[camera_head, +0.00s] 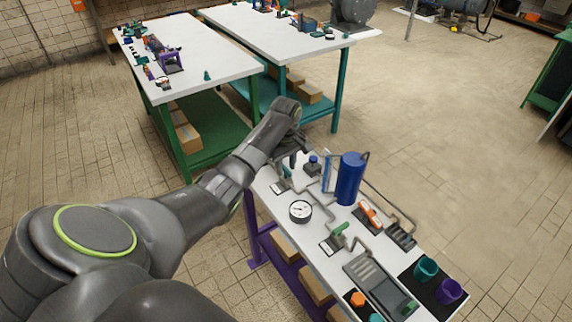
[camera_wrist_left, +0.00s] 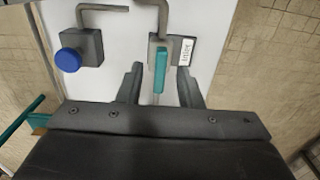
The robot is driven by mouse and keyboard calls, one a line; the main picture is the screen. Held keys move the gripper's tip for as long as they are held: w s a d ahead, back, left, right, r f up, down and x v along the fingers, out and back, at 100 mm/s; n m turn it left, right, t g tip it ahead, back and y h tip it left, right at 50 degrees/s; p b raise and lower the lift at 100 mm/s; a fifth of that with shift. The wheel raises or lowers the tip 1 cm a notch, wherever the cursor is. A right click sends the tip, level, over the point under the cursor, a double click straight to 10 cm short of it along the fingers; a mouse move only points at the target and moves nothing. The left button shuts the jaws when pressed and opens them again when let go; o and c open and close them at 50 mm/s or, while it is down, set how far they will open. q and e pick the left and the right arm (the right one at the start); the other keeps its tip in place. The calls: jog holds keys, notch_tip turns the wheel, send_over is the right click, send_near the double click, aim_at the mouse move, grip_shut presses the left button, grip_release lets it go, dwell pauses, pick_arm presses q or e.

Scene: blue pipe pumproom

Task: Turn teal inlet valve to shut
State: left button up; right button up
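The teal inlet valve's lever (camera_wrist_left: 160,70) stands out from a grey valve block (camera_wrist_left: 154,43) in the left wrist view. The lever points along the picture's vertical, roughly in line with the grey pipe above it. A white label reading "Inlet" (camera_wrist_left: 186,51) sits beside it. In the head view the teal lever (camera_head: 287,171) is a small patch under my gripper. My left gripper (camera_wrist_left: 160,76) is open, one finger on each side of the lever, with gaps visible on both sides. It also shows in the head view (camera_head: 293,158) at the bench's far end. My right gripper is not in view.
A block with a blue knob (camera_wrist_left: 68,60) sits left of the valve in the wrist view. On the white bench are a blue tank (camera_head: 349,179), a gauge (camera_head: 300,211), an orange lever (camera_head: 370,215), a green lever (camera_head: 339,229) and bent pipes. Two other benches stand behind.

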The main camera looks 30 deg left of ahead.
pick_arm(q)
jog(key=shift+c, duration=0.4)
grip_shut()
